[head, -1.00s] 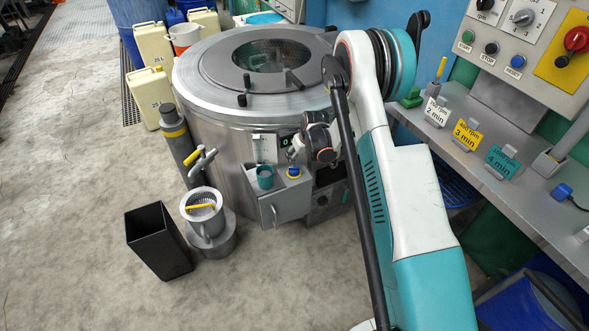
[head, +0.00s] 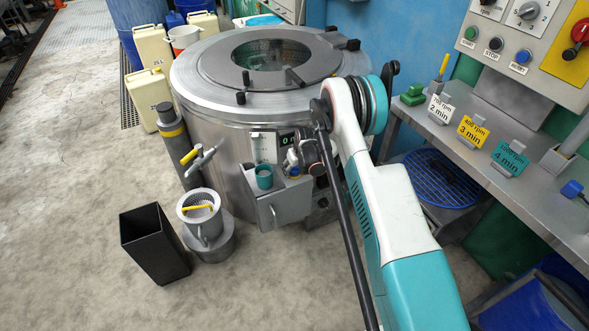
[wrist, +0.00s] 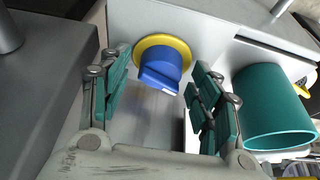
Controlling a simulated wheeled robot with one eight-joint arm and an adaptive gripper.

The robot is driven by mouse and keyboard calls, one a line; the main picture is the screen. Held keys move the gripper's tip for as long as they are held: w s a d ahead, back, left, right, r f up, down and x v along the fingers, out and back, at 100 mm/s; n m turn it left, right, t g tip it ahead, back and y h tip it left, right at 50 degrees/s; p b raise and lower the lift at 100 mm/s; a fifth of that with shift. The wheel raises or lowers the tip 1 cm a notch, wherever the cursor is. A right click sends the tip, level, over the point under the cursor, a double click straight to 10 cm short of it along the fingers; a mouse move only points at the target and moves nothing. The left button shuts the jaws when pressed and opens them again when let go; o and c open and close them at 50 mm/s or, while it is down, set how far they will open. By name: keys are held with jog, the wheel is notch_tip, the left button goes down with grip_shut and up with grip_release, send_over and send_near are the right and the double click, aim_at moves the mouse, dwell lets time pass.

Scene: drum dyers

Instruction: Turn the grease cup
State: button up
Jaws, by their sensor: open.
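A blue knob-like cap with a raised grip bar, which looks like the grease cup (wrist: 160,72), sits in a yellow ring (wrist: 178,43) on a light grey panel in the wrist view. My gripper (wrist: 163,82) is open, with one green-padded finger on each side of the cap. Neither finger visibly touches it, and the gap between the pads is empty apart from the cap. In the head view my gripper (head: 298,160) is at the small grey box on the drum machine's front and hides most of the cap.
A teal cup (wrist: 272,108) stands close right of my gripper; it also shows in the head view (head: 264,177). The grey box (head: 285,203) is fixed to the drum machine (head: 225,135). A black bin (head: 155,245) and strainer pot (head: 200,212) stand left. The bench (head: 500,165) is right.

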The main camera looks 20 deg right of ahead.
jog(key=c, duration=1.1)
jog(key=shift+o, duration=0.2)
jog(key=shift+n, duration=0.3)
jog(key=shift+n+g+y, duration=0.3)
jog(key=shift+n+y, duration=0.6)
jog(key=shift+n, duration=1.1)
jog(key=o, duration=1.1)
jog(key=shift+c, duration=0.2)
jog(key=shift+d, duration=0.1)
